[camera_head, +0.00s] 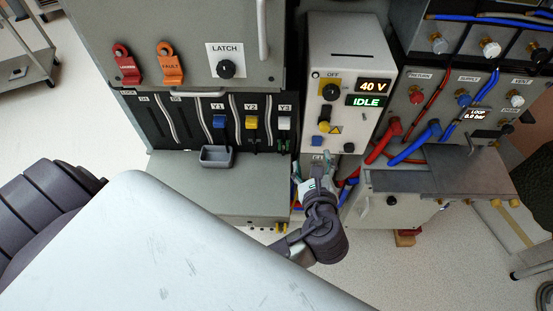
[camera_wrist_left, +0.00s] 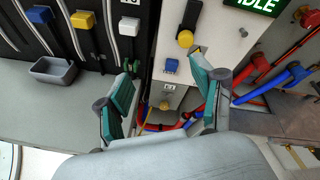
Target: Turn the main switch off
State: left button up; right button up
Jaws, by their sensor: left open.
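The main switch is most likely the black rotary knob (camera_head: 330,92) beside the OFF label on the white control box (camera_head: 352,60). That box also carries a lit "40 V" display (camera_head: 373,86) and a green "IDLE" display (camera_head: 368,100). Where the knob points is too small to tell. My left gripper (camera_head: 314,172) is below the box's lower edge, well below the knob. In the left wrist view its teal fingers (camera_wrist_left: 163,88) are spread apart with nothing between them. The knob does not show there. My right gripper is not in view.
On the box below the knob are a yellow-and-black control (camera_head: 324,125) and a blue button (camera_head: 316,140). Red and blue hoses (camera_head: 415,145) run close on the right. A small grey tray (camera_head: 216,157) sits on the ledge at left. The LATCH knob (camera_head: 226,69) is upper left.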

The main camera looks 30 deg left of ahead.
pick_arm(q)
jog(key=s+a+f+n+g+h, duration=0.1)
jog(key=s+f+n+g, duration=0.1)
jog(key=f+n, duration=0.1)
jog(key=s+a+f+n+g+h, duration=0.1)
jog(key=s+a+f+n, duration=0.1)
jog(key=s+f+n, duration=0.1)
jog(key=s+a+f+n+g+h+b, duration=0.1)
jog(key=s+f+n+g, duration=0.1)
jog(key=f+n, duration=0.3)
jog(key=shift+s+a+f+g, duration=0.15)
jog(key=shift+f, duration=0.3)
jog(key=shift+s+a+f+g, duration=0.15)
jog(key=shift+f, duration=0.3)
jog(key=shift+s+a+f+n+h, duration=0.1)
jog(key=shift+s+f+n+h, duration=0.3)
jog(key=shift+n, duration=0.1)
